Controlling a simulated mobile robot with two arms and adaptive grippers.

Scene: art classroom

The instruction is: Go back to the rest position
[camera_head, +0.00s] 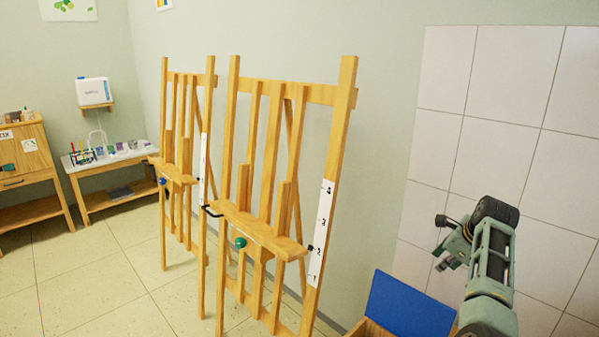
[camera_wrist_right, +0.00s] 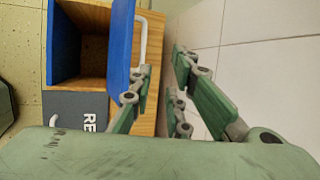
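My right gripper (camera_head: 455,242) is at the lower right of the head view, raised in front of the white tiled wall and near the blue lid. In the right wrist view its two green fingers (camera_wrist_right: 163,68) stand apart with nothing held between them. The left finger overlaps the lower end of a white handle (camera_wrist_right: 144,40) on the blue lid; I cannot tell whether they touch. My left gripper is not in view.
A wooden box (camera_wrist_right: 95,18) has its blue lid (camera_head: 408,306) standing open. Two wooden easels (camera_head: 345,110) stand left of my right arm. A white-topped table (camera_head: 85,168) and a wooden cabinet (camera_head: 28,160) are at far left. Tiled floor (camera_head: 95,275) is clear.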

